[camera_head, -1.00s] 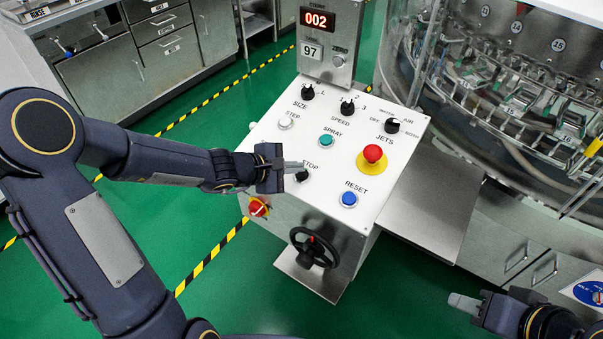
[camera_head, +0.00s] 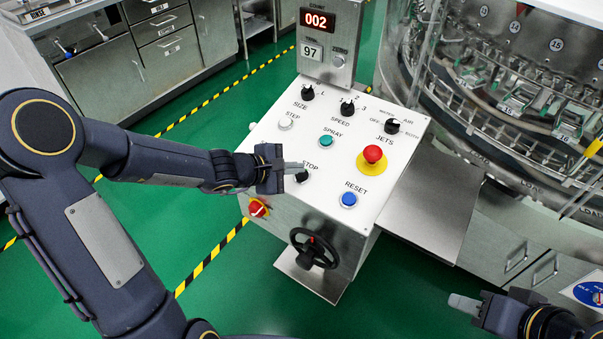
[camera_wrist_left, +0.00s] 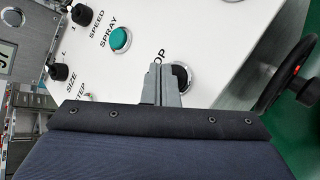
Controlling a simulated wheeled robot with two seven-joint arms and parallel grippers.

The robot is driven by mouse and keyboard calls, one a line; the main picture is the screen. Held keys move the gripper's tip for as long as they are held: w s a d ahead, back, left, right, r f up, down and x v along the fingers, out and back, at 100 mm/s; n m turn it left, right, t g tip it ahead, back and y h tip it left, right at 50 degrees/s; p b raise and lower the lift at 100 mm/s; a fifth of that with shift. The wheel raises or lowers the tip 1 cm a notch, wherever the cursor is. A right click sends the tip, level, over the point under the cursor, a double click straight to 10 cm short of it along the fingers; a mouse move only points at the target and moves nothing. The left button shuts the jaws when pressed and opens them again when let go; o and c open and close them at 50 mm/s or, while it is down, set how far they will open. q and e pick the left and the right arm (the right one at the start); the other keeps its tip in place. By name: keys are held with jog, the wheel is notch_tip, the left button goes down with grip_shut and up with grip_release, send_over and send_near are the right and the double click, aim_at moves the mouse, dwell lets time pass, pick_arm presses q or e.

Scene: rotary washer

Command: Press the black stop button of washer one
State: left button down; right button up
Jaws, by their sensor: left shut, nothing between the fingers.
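The black stop button (camera_head: 301,176) sits on the white sloped control panel (camera_head: 322,215), below the STOP label. It also shows in the left wrist view (camera_wrist_left: 181,76), partly hidden behind my fingers. My left gripper (camera_head: 298,167) is shut and empty, with its fingertips over or right beside the button. I cannot tell whether the tips touch it. In the left wrist view the closed fingers (camera_wrist_left: 161,82) cover part of the STOP label and the button's left edge. My right gripper (camera_head: 464,303) is at the lower right, away from the panel; its fingers look close together, but their gap is unclear.
The panel carries a green spray button (camera_head: 326,142), a blue reset button (camera_head: 348,199), a red emergency button (camera_head: 373,154) and several black knobs. A black handwheel (camera_head: 314,248) is on its front. The glass-walled rotary washer (camera_head: 520,90) stands at the right.

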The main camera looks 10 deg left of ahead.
pick_arm(q)
jog(key=shift+f, duration=0.1)
dwell(0.5)
jog(key=shift+w+f+b, duration=0.1)
jog(key=shift+f+b, duration=0.2)
jog(key=shift+b, duration=0.35)
jog(key=shift+w+f+b, duration=0.1)
jog(key=shift+f+b, duration=0.3)
jog(key=shift+b, duration=0.1)
dwell(0.4)
jog(key=shift+r, duration=0.1)
jog(key=shift+s+r+p, duration=0.2)
jog(key=shift+r+p, duration=0.35)
jog(key=shift+r, duration=0.15)
jog(key=r+p, duration=0.2)
jog(key=r, duration=0.1)
jog(key=s+r+p, duration=0.1)
jog(key=shift+s+a+r+p, duration=0.1)
jog(key=shift+a+r+p, duration=0.15)
jog(key=shift+r+p, duration=0.15)
dwell(0.7)
